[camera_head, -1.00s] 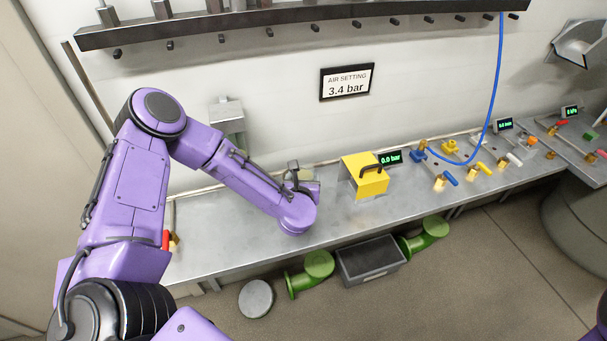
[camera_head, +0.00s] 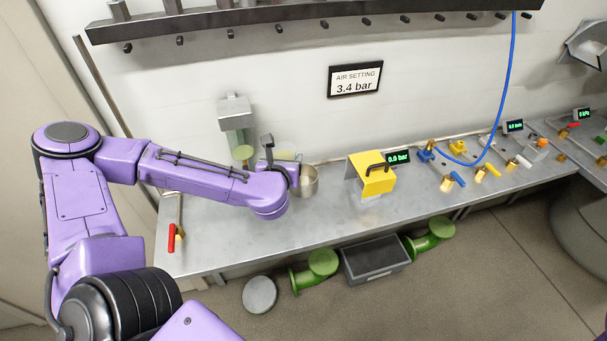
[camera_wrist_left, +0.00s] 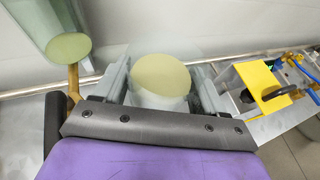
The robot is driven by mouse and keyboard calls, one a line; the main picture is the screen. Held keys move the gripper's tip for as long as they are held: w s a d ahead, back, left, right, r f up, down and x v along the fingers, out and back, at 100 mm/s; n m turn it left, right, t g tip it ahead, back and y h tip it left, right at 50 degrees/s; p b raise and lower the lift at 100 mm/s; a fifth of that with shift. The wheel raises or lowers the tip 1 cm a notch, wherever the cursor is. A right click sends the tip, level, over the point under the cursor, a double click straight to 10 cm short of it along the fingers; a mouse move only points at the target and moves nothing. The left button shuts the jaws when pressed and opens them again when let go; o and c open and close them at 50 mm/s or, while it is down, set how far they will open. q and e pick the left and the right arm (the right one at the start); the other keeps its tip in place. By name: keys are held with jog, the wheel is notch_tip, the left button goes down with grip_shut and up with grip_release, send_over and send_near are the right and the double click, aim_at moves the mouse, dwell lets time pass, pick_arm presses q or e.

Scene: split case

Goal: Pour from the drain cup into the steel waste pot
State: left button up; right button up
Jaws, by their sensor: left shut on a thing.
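The drain cup (camera_wrist_left: 160,80) is clear, with a pale yellow-green surface of liquid inside, and sits between the two fingers of my left gripper (camera_wrist_left: 162,92) in the left wrist view. My left gripper (camera_head: 284,168) is shut on it. In the head view the cup shows only faintly behind the gripper and looks about upright. The steel waste pot (camera_head: 309,182) stands on the bench just right of my left gripper, partly hidden by it. I cannot tell whether the cup touches the pot. My right gripper is out of view.
A wall-mounted unit (camera_head: 237,120) with a clear bowl stands just behind my left gripper. A red-handled valve (camera_head: 173,238) is at the left bench end. The front bench strip (camera_head: 240,240) is clear.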

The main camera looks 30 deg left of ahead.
aim_at(274, 157)
pick_arm(q)
jog(key=shift+s+a+r+m+h, duration=0.1)
jog(key=shift+s+r+m+h, duration=0.1)
jog(key=shift+r+m+h, duration=0.2)
jog(key=shift+s+r+m+h, duration=0.2)
jog(key=shift+r+h, duration=0.1)
jog(key=shift+r, duration=0.2)
jog(key=shift+s+a+r+m+t+h, duration=0.35)
jog(key=shift+r+m+t+h, duration=0.15)
jog(key=shift+m+h, duration=0.25)
jog(key=shift+s+a+r+m+h, duration=0.1)
jog(key=shift+s+a+m+h, duration=0.4)
jog(key=shift+m+h, duration=0.4)
jog(key=shift+s+a+r+m+h, duration=0.1)
jog(key=shift+s+a+m+h, duration=0.25)
jog(key=shift+a+m+h, duration=0.45)
jog(key=shift+d+h, duration=0.2)
jog(key=shift+h, duration=0.15)
jog(key=shift+w, duration=0.1)
